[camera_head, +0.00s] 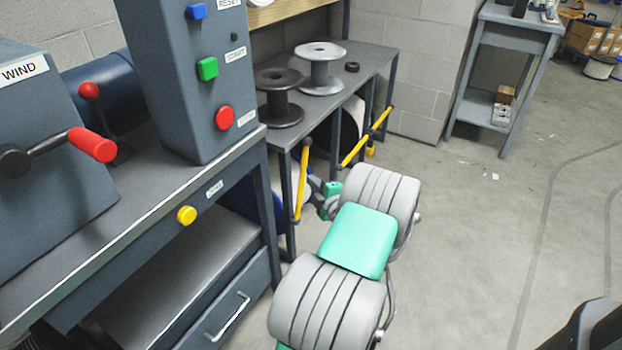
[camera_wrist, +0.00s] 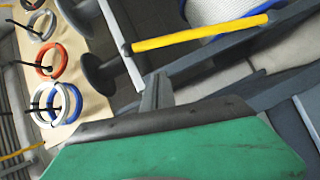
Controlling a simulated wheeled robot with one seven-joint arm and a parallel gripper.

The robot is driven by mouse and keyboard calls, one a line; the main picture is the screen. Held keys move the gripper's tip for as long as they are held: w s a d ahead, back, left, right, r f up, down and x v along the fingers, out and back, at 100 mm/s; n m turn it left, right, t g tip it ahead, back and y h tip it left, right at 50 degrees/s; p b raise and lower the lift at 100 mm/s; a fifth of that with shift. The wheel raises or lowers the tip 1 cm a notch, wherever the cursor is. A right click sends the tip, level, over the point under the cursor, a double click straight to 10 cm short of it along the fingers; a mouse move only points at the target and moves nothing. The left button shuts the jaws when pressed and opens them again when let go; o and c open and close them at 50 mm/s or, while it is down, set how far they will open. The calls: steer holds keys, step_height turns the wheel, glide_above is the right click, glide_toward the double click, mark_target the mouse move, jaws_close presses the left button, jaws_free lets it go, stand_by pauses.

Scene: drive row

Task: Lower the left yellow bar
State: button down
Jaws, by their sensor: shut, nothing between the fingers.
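In the head view the left yellow bar (camera_head: 301,184) stands nearly upright at the front of the bench with the spools. A second yellow bar (camera_head: 367,137) slants up to the right beyond it. My gripper (camera_head: 328,196) is low beside the left bar's lower end, mostly hidden behind my arm; contact cannot be told. In the wrist view my gripper (camera_wrist: 156,92) has its fingers together and empty. A yellow bar (camera_wrist: 200,34) with a dark end lies across the upper part of that view, apart from the fingertips; I cannot tell which bar it is.
A black spool (camera_head: 279,97) and a grey spool (camera_head: 320,68) stand on the bench (camera_head: 365,74). A console with buttons (camera_head: 200,70) and a red-handled crank (camera_head: 92,145) are at left. Coloured rings (camera_wrist: 50,60) hang on a board.

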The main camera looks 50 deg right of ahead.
mark_target(304, 168)
steer(key=x, duration=0.3)
steer(key=b+x, duration=0.1)
steer(key=x, duration=0.2)
steer(key=d+b+x, duration=0.1)
steer(key=x, duration=0.3)
steer(key=shift+s+d+f, duration=0.1)
steer(key=shift+s+f, duration=0.2)
steer(key=shift+s, duration=0.1)
steer(key=shift+w+d, duration=0.1)
steer(key=shift+d, duration=0.45)
